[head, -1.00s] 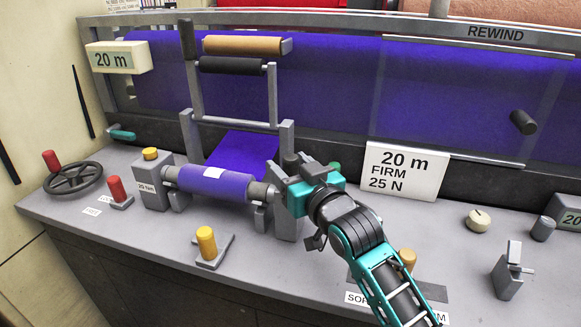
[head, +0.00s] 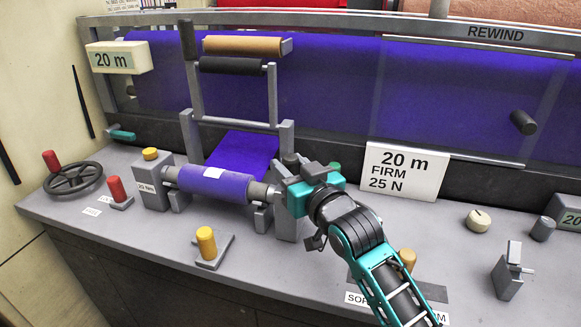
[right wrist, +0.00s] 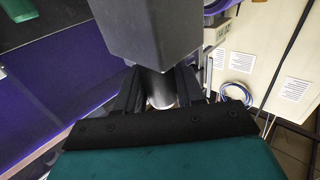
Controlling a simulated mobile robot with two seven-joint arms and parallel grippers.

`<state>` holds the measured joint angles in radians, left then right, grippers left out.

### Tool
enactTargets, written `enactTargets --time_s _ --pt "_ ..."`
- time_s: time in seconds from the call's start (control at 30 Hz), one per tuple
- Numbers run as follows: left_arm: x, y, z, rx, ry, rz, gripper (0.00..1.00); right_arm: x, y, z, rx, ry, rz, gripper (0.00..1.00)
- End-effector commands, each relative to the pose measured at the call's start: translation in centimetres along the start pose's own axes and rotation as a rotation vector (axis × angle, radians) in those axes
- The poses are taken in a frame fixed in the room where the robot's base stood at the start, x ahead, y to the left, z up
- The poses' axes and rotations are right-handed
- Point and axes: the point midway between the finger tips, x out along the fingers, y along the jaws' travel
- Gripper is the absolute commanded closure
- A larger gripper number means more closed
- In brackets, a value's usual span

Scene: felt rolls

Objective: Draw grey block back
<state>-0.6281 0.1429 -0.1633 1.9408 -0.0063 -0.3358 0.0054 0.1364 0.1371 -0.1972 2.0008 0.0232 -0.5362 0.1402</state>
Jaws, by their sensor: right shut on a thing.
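The grey block (head: 287,224) stands on the bench at the right end of the purple felt roll (head: 214,184), partly hidden by my right gripper. In the right wrist view, a dark grey block (right wrist: 150,30) fills the upper middle, with a short pale cylinder (right wrist: 160,88) below it. My right gripper (head: 289,188) is at the block's upper part in the head view. Its dark fingers (right wrist: 160,92) are shut around the pale cylinder. The roll lies level, its left end at another grey block (head: 152,190) with a yellow button. My left gripper is not in view.
A grey stand with rollers (head: 242,45) rises behind the roll. A white sign (head: 400,170) reads 20 m, FIRM, 25 N. A yellow knob (head: 206,243) stands in front, a handwheel (head: 74,178) at left. Bench front between knob and arm is mostly clear.

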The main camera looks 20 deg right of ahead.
Motion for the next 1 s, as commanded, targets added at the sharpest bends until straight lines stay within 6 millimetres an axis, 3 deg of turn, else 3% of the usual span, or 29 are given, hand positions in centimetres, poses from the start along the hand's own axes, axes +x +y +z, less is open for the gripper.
enactTargets --time_s 0.13,0.43,0.8,0.83,1.0 --pt "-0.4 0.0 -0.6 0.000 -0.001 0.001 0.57 -0.5 0.6 -0.1 -0.003 -0.003 0.001 1.00" --pt "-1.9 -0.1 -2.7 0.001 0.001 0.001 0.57 -3.8 3.9 0.0 -0.002 -0.007 0.001 1.00" --pt "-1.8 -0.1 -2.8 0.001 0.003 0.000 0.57 -4.2 4.3 0.1 -0.001 -0.003 0.003 1.00" --pt "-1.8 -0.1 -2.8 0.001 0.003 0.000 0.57 -4.2 4.3 0.1 -0.001 -0.003 0.003 0.60" --pt "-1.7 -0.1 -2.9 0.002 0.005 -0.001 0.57 -4.2 4.3 0.1 -0.001 -0.003 0.002 0.43"
